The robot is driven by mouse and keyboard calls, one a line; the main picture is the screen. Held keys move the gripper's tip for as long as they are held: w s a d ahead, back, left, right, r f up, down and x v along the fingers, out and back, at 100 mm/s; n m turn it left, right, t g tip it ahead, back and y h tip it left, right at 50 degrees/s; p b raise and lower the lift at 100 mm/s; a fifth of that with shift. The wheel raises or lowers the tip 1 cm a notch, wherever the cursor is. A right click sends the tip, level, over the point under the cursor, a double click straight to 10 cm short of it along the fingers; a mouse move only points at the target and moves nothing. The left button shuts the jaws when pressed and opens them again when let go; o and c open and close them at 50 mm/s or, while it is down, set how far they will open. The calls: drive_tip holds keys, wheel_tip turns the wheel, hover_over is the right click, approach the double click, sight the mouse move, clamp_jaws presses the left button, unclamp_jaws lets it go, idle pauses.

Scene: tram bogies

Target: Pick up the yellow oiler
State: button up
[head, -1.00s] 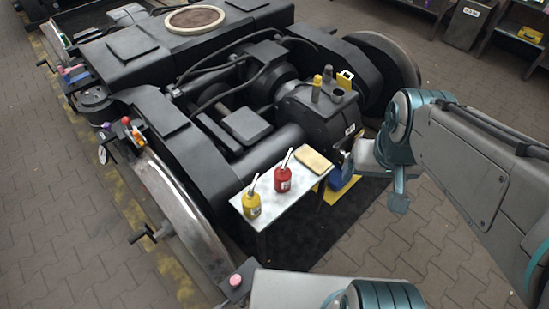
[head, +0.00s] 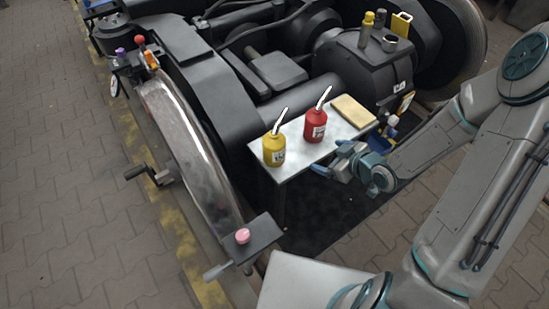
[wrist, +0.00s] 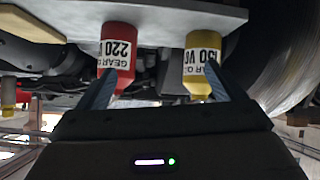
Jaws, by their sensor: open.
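The yellow oiler (head: 274,151) stands upright near the left end of a small pale table (head: 290,170), its thin spout tilting up to the right. It also shows upside down at the right of the wrist view (wrist: 197,62). The red oiler (head: 315,127) stands to its right, and at the left in the wrist view (wrist: 117,50). My gripper (head: 335,160) is open and empty at the table's front edge, right of the yellow oiler. In the wrist view my fingers (wrist: 155,84) overlap the lower red oiler on the left and the yellow oiler on the right.
A tan sponge-like block (head: 352,111) lies at the table's right end. The dark bogie frame and a large steel wheel (head: 190,145) stand behind and left. A small stand with a pink knob (head: 242,236) is in front. Paved floor (head: 90,240) is clear at left.

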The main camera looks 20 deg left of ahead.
sight(283, 153)
drive_tip(key=s+a+f+y+b, duration=0.3)
drive_tip(key=a+f+y+b, duration=0.2)
drive_tip(key=a, duration=0.1)
drive_tip(key=w+a+b, duration=0.1)
drive_tip(key=a, duration=0.1)
drive_tip(key=w+a+t+y+b, duration=0.1)
drive_tip(key=a, duration=0.2)
drive_tip(key=w+a+y+b, duration=0.1)
drive_tip(key=a, duration=0.2)
drive_tip(key=shift+w+r+t, duration=0.3)
drive_tip(key=b+x, duration=0.2)
drive_tip(key=x, duration=0.2)
drive_tip(key=shift+a, duration=0.2)
drive_tip(key=shift+w+a, duration=0.3)
drive_tip(key=shift+a, duration=0.15)
drive_tip(key=shift+r, duration=0.1)
drive_tip(key=c, duration=1.4)
